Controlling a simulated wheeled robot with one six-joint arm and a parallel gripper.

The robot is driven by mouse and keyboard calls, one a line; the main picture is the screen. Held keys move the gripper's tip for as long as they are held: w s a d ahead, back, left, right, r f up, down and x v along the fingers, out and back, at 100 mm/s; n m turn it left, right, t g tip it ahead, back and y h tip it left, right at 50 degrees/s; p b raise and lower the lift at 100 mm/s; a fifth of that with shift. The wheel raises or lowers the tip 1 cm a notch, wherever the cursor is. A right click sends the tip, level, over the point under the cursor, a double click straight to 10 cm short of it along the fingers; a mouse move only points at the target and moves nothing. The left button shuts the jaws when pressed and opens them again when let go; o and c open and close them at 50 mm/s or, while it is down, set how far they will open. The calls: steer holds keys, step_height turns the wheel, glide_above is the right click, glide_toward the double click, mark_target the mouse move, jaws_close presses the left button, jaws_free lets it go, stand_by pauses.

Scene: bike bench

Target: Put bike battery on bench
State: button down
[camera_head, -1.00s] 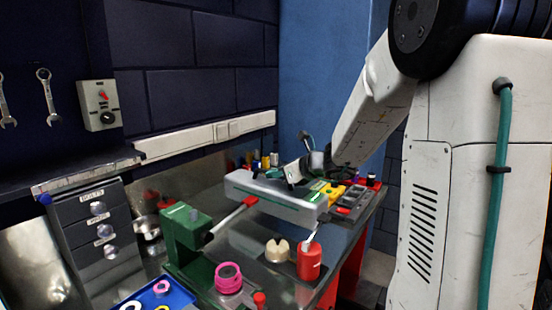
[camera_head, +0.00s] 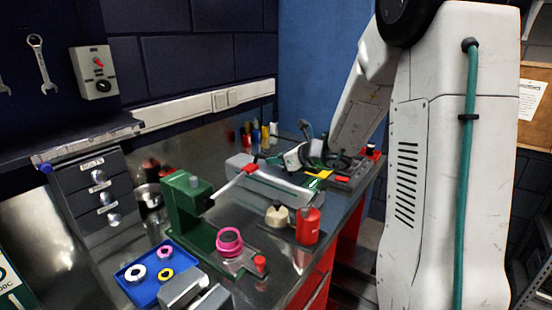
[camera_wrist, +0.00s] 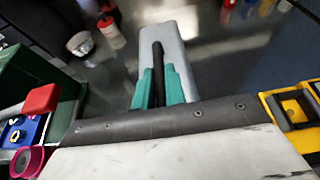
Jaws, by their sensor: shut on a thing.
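The bike battery (camera_head: 285,187) is a long grey block with a bright green marking at its right end. It lies lengthwise low at the bench (camera_head: 218,150); I cannot tell whether its underside fully touches the top. My gripper (camera_head: 277,160) is above the battery, its teal fingers closed on it. In the wrist view, my gripper's teal fingers (camera_wrist: 158,88) are shut around the battery's black handle (camera_wrist: 158,60), with the grey battery body (camera_wrist: 171,42) beyond and below. The near part of the battery is hidden by my gripper.
A green vise (camera_head: 186,215) with a red-tipped lever stands left of the battery. In front are a red bottle (camera_head: 308,226), a cream knob-like part (camera_head: 276,215) and a pink ring (camera_head: 230,241). A blue tray (camera_head: 139,290) is front left. Several small bottles stand behind.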

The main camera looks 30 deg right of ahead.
steer(key=shift+w+r, duration=0.1)
steer(key=shift+r, duration=0.05)
steer(key=c, duration=1.5)
jaws_free()
steer(key=shift+o, duration=0.2)
